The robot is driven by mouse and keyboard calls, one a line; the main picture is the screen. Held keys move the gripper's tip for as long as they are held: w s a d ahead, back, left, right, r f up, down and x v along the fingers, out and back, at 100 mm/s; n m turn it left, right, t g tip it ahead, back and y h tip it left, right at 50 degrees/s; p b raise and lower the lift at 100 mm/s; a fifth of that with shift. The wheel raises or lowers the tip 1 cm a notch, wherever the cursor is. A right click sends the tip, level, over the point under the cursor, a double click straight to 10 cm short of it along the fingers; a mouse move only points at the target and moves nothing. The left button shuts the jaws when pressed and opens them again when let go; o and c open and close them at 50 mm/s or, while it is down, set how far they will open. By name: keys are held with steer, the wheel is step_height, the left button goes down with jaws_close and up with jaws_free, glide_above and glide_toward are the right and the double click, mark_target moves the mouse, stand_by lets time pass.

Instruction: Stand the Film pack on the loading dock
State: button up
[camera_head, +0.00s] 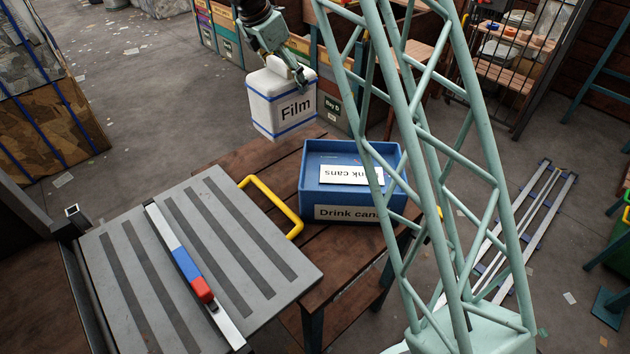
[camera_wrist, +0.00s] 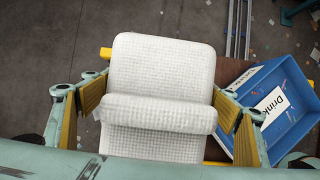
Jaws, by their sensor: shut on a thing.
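The Film pack (camera_head: 281,106) is a white block with blue bands and the label "Film". It hangs upright in my gripper (camera_head: 284,74), in the air beyond the wooden table. In the wrist view the pack (camera_wrist: 160,75) fills the middle, with a raised white bar across its top. The gripper's yellow-lined fingers stand on both sides of it; the exact contact is hard to see. A grey platform (camera_head: 236,216) with dark strips, at the lower left of the head view, looks like the loading dock. The pack is apart from it, up and to the right in the picture.
A bar (camera_head: 187,262) with blue and red parts lies across the platform. A yellow rail (camera_head: 274,205) stands at its far right edge. A blue "Drink cans" crate (camera_head: 355,212) sits on the wooden table (camera_head: 245,158). The platform's strips right of the bar are clear.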

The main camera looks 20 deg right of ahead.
steer(key=shift+a+r, duration=0.1)
steer(key=shift+a, duration=0.05)
stand_by(0.4)
step_height(320, 180, down, 6)
stand_by(0.6)
steer(key=shift+f, duration=0.2)
steer(key=shift+f, duration=1.85)
steer(key=o, duration=1.6)
steer(key=shift+s+f, duration=0.1)
